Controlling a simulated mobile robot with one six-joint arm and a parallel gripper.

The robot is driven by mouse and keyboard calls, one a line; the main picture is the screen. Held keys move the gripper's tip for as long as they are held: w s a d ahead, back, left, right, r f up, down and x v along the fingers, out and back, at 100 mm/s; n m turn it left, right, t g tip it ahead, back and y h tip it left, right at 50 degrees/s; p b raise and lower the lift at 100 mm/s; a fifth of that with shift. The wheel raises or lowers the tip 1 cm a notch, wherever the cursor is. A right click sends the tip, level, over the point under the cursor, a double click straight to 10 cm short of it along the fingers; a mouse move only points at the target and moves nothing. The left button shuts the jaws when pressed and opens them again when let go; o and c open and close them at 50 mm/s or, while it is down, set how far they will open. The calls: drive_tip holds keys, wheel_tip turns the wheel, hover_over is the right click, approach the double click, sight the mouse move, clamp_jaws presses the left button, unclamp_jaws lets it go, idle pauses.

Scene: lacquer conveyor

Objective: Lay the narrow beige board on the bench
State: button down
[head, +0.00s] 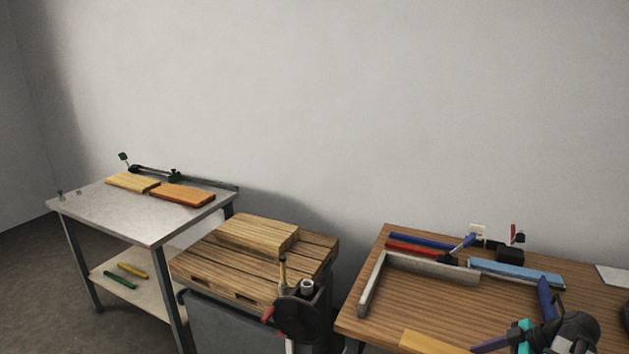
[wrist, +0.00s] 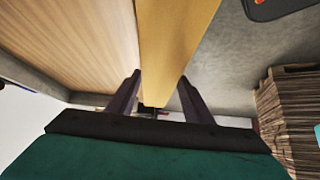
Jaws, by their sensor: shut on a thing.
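The narrow beige board (head: 432,343) shows at the bottom edge of the head view, in front of the wooden-topped bench (head: 455,305), and is partly cut off. My gripper (head: 483,348) is at the lower right with dark purple fingers. In the wrist view the board (wrist: 172,40) runs between the two fingers of my gripper (wrist: 158,88), which is shut on it. The bench top (wrist: 70,35) lies to the left of the board there and grey floor to the right. Whether the board touches the bench cannot be told.
A grey fence (head: 425,264) and a light blue bar (head: 515,272) border the bench top, with red and blue bars behind. Its middle is clear. A grey table (head: 140,217) at left bears two boards.

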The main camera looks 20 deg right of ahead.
sight(411, 343)
drive_tip(key=w+a+n, duration=0.1)
drive_tip(key=w+a, duration=0.2)
drive_tip(key=w+a+r+n+g+y, duration=0.1)
drive_tip(key=w+a, duration=0.2)
drive_tip(key=w+a+r+n, duration=0.1)
drive_tip(key=w+a, duration=0.2)
drive_tip(key=a, duration=0.1)
drive_tip(key=shift+w+r+g, duration=0.15)
drive_tip(key=shift+w+g, duration=0.05)
drive_tip(key=shift+g, duration=0.1)
drive_tip(key=w+a+r, duration=0.2)
drive_tip(key=w+a, duration=0.3)
drive_tip(key=a, duration=0.4)
drive_tip(key=w+a+r+n, duration=0.1)
drive_tip(key=w+a, duration=0.4)
drive_tip(key=a, duration=0.4)
drive_tip(key=w+a+r, duration=0.2)
drive_tip(key=w+a, duration=0.3)
drive_tip(key=a, duration=0.4)
drive_tip(key=w+a+r+m+t+h, duration=0.1)
drive_tip(key=w+a+r+m+t, duration=0.1)
drive_tip(key=w+a+r+m, duration=0.25)
drive_tip(key=w+d+r+m+t+h, duration=0.1)
drive_tip(key=w+d+r+m+h, duration=0.1)
drive_tip(key=w+m+h, duration=0.3)
drive_tip(key=shift+d+r+m+t+h, duration=0.15)
drive_tip(key=shift+m+t+h, duration=0.2)
drive_tip(key=shift+m, duration=1.2)
drive_tip(key=shift+w, duration=0.1)
